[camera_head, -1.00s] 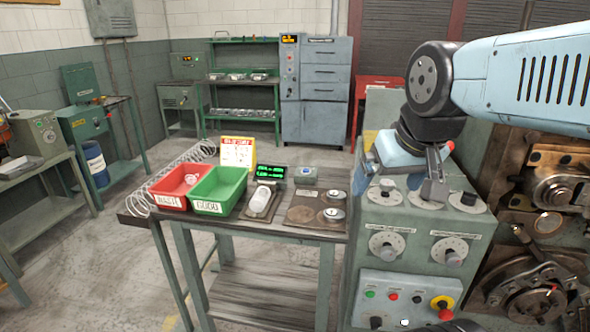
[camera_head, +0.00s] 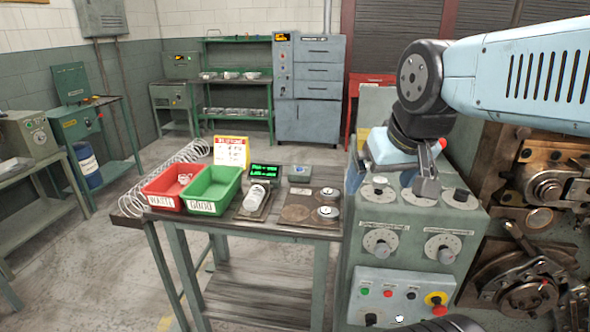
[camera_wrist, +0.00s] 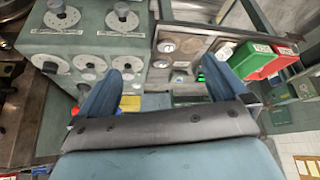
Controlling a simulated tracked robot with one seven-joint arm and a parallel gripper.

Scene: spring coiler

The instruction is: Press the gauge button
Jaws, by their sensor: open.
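A small gauge display (camera_head: 264,171) with green lit text stands at the back of the green-framed table (camera_head: 245,232). Beside it on the right is a small grey box (camera_head: 300,171) with a bluish top; I cannot tell surely whether this is the gauge button. A pale cylinder (camera_head: 257,194) lies on a dark base in front of the display. My gripper (camera_head: 428,186) is open and empty, above the grey control cabinet, right of the table and apart from the box. In the wrist view my gripper (camera_wrist: 160,82) has its fingers spread, with the tabletop beyond them.
A red bin (camera_head: 162,199) and a green bin (camera_head: 210,194) stand at the table's left. A plate with round dials (camera_head: 328,211) lies at its right. The grey control cabinet (camera_head: 410,262) with knobs and buttons adjoins the table. Machinery (camera_head: 540,215) stands at the far right.

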